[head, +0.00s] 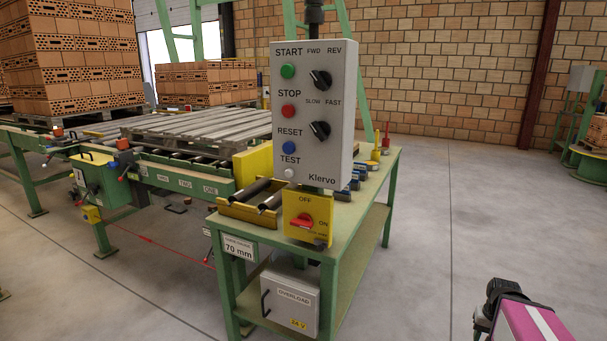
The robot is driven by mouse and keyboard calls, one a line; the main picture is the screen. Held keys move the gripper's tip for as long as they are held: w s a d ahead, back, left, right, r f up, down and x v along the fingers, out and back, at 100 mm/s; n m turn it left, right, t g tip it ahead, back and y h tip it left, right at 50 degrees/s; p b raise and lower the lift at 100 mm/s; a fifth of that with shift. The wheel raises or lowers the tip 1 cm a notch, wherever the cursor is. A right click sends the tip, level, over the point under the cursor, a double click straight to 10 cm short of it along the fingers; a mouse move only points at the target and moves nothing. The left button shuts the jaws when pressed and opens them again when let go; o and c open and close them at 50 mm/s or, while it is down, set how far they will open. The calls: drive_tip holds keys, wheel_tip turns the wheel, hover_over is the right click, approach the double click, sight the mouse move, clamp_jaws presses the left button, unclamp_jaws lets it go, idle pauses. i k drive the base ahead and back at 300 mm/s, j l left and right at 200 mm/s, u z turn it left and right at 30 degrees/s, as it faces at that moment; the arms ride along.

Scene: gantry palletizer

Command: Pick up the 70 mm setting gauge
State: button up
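A white label reading "70 mm" (238,249) hangs at the front left corner of the green workbench (384,190); its smaller top line is hard to read. Several small blue-and-grey pieces (355,184) stand in a row on the bench top, partly hidden behind the grey control box. They are too small to tell whether one is the 70 mm setting gauge. A magenta and black part of my arm (520,315) shows at the lower right, apart from the bench. My gripper's fingers do not show.
The control box (314,110) hangs over the bench. A yellow tray (240,211) with dark rollers and a yellow switch box (307,216) are at the near end. An overload box (290,300) sits below. Yellow and red pieces (380,150) stand behind.

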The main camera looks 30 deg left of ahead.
sight(362, 168)
drive_tip(key=i+l+u, duration=0.95)
drive_tip(key=i+j, duration=0.05)
drive_tip(key=i, duration=0.05)
